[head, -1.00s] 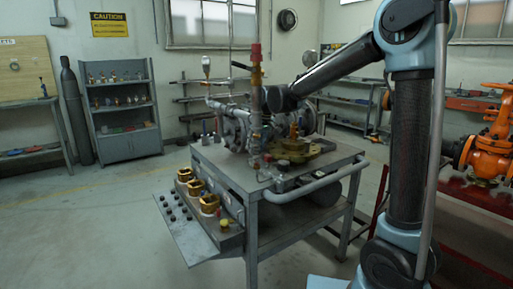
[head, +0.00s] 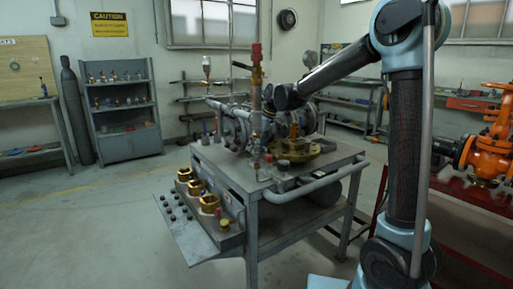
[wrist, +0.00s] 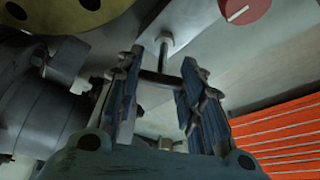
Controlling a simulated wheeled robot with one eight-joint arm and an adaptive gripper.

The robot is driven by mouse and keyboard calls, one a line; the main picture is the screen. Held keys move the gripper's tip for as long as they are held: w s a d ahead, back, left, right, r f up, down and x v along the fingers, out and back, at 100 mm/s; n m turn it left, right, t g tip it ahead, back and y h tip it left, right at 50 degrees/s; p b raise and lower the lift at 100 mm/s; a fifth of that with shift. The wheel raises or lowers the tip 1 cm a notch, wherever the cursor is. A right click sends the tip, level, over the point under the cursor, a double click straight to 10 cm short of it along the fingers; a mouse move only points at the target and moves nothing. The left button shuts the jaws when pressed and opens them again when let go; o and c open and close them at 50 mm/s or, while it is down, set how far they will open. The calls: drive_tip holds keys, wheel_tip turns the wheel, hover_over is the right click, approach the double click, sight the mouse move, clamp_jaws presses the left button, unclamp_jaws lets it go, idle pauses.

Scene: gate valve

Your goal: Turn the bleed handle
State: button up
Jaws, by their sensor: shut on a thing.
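The bleed handle (wrist: 158,78) shows in the wrist view as a dark crossbar on a short grey stem (wrist: 164,45). My gripper (wrist: 160,85) has one finger at each end of the crossbar and is shut on it. The stem rises between the fingers to a flat grey surface. In the head view my wrist (head: 287,97) is behind the upright pipe, above the valve work on the grey table (head: 262,187). The fingers and handle cannot be made out there.
A yellow flange with holes (wrist: 62,12) and dark pipework (wrist: 45,95) lie close on the left in the wrist view. A red knob with a white line (wrist: 245,8) is at upper right. An upright pipe with a red top (head: 256,52) stands beside my wrist.

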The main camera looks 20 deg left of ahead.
drive_tip(key=n+g, duration=0.1)
drive_tip(key=n, duration=0.1)
drive_tip(key=n+g, duration=0.1)
drive_tip(key=n, duration=0.2)
drive_tip(key=shift+w+n, duration=0.15)
drive_tip(key=shift+n, duration=0.15)
drive_tip(key=n+g, duration=0.1)
drive_tip(key=n, duration=0.1)
drive_tip(key=n+g+h, duration=0.1)
drive_tip(key=n, duration=0.2)
drive_tip(key=shift+n, duration=0.4)
drive_tip(key=o, duration=1.1)
drive_tip(key=shift+d, duration=0.1)
drive_tip(key=shift+r, duration=0.1)
drive_tip(key=v, duration=1.1)
drive_tip(key=shift+w+r, duration=0.25)
drive_tip(key=shift+r, duration=0.05)
